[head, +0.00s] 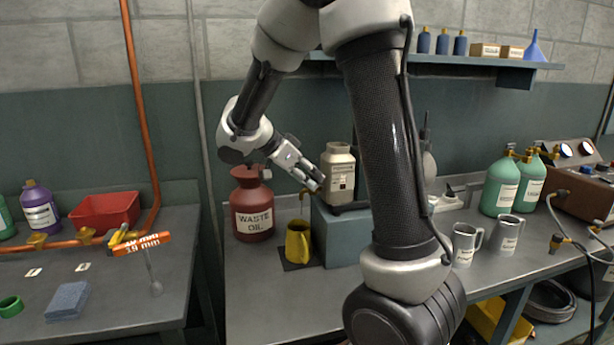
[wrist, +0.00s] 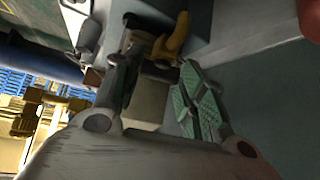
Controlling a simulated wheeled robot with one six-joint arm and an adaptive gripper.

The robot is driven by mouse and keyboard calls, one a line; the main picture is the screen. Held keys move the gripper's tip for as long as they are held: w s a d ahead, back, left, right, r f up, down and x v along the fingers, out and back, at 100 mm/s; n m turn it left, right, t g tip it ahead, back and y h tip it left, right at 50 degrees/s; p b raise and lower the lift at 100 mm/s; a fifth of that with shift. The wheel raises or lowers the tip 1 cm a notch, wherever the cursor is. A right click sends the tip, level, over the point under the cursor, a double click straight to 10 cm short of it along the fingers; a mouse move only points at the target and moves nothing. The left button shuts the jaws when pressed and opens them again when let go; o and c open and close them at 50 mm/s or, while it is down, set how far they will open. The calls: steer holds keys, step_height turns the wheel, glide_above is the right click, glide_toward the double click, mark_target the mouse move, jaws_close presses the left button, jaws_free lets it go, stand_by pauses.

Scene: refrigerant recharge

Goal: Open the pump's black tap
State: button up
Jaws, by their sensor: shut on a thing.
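The pump (head: 342,238) is a blue-grey box on the bench, with a cream labelled jar (head: 338,175) on top and a brass spout (head: 303,197) at its left. My gripper (head: 316,184) reaches in from the upper left, its fingertips just above the spout and beside the jar. It is shut on the pump's black tap, which the fingers almost wholly hide. The wrist view shows the gripper (wrist: 160,54) close up, with dark and brass parts between its tips. A yellow jug (head: 298,243) stands below the spout on a dark mat.
A red waste oil can (head: 251,205) stands left of the pump. Two grey mugs (head: 466,244) (head: 506,234), green cylinders (head: 502,186) and a brown gauge unit (head: 580,190) stand on the right. My arm covers part of the bench. A gap separates the left bench (head: 120,300) from this one.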

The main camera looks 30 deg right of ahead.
steer(key=o, duration=1)
steer(key=shift+o, duration=0.2)
steer(key=v, duration=1.2)
steer(key=shift+w, duration=0.1)
steer(key=shift+c, duration=0.2)
